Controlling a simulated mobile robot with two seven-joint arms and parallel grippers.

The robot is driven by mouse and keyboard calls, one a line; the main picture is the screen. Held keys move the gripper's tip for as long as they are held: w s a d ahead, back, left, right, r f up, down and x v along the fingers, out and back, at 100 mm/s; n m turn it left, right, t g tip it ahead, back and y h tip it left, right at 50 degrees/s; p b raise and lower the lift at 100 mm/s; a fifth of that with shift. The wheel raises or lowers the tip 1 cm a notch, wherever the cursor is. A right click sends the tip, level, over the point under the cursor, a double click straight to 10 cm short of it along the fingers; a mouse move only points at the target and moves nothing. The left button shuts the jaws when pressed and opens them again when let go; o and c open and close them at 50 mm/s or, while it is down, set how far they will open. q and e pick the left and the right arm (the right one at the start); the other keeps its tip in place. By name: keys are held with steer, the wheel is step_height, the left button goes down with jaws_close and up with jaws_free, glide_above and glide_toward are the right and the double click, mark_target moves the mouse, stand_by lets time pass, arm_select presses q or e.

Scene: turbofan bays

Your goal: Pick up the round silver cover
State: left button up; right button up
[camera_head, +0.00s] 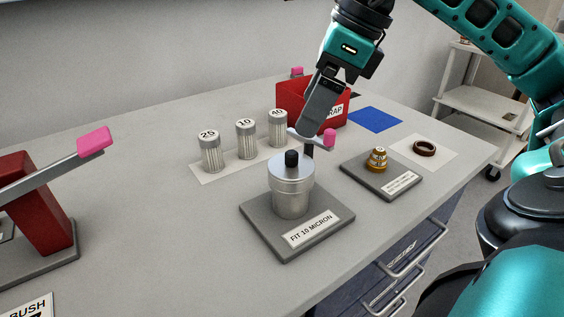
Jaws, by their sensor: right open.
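The round silver cover (291,173) sits on top of a silver cylindrical housing (291,201) and has a black knob (291,158) at its centre. The housing stands upright on a grey base (263,228) labelled "FIT 10 MICRON". My right gripper (303,146) reaches down from above, just behind and to the right of the knob. It is open, with nothing visibly held. Its finger ends are partly hidden, so I cannot tell whether they touch the knob. My left gripper is out of view.
Filter cylinders (246,140) marked 25, 10 and 40 stand behind on a pale mat. A red scrap bin (289,98) is behind my gripper. A brass fitting (377,160) and dark ring (424,148) are right. A red lever stand (37,222) is left.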

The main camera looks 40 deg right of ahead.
mark_target(292, 152)
steer(key=b+x, duration=0.1)
steer(key=x, duration=0.5)
steer(key=shift+a+f, duration=0.1)
steer(key=shift+f, duration=0.1)
steer(key=x, duration=0.3)
steer(key=b+x, duration=0.1)
steer(key=x, duration=0.1)
steer(key=shift+d+f, duration=0.2)
steer(key=shift+d, duration=0.05)
steer(key=shift+s, duration=0.1)
steer(key=c, duration=0.9)
